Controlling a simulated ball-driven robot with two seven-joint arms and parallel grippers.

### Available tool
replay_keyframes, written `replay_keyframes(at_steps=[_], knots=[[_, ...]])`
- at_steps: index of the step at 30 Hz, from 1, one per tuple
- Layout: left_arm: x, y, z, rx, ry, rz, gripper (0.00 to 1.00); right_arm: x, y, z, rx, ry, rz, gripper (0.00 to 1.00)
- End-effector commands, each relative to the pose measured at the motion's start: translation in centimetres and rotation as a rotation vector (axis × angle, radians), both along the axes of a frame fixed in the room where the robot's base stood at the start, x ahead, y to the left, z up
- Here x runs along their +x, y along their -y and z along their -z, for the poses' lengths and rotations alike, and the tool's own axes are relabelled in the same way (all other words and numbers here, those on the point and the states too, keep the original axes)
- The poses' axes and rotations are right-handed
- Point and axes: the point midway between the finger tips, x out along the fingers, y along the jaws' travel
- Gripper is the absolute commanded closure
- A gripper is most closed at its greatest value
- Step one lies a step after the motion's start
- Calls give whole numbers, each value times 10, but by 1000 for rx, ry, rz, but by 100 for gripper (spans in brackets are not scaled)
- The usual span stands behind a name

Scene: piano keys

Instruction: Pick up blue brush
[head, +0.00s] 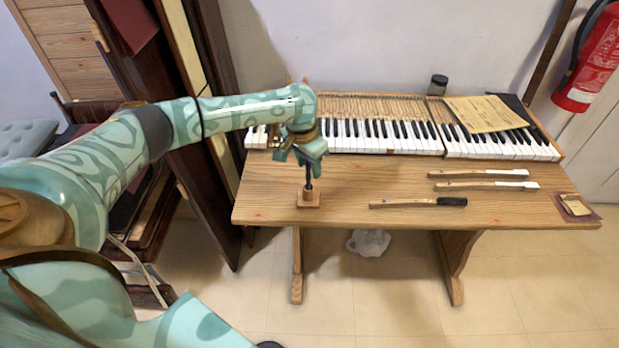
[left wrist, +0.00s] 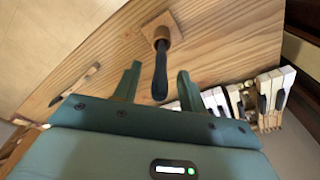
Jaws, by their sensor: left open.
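The brush (head: 308,183) looks dark blue to black and stands upright on a small square wooden block (head: 308,201) near the table's left front. My left gripper (head: 303,160) is open directly above it, pointing down. In the left wrist view, the dark handle (left wrist: 160,82) shows in the gap between the two fingers of the left gripper (left wrist: 159,70), apart from both. The wooden base (left wrist: 161,27) lies beyond the fingertips. The frames do not show the fingers touching the handle. My right gripper is not in view.
Piano keys (head: 375,135) line the back of the wooden table (head: 265,195). The table between the block and tools is clear.

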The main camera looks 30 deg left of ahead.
Motion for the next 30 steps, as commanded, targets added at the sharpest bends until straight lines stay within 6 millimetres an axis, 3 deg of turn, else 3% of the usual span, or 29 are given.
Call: replay_keyframes(at_steps=[5,9,10,20,30], knots=[[0,0,-2,0,2,0,58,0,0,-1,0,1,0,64],[0,0,-2,0,2,0,97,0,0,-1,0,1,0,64],[0,0,-2,0,1,0,100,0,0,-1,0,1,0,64],[0,0,-6,-1,2,-1,100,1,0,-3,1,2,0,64],[1,-1,-78,0,5,-1,100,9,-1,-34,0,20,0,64]])
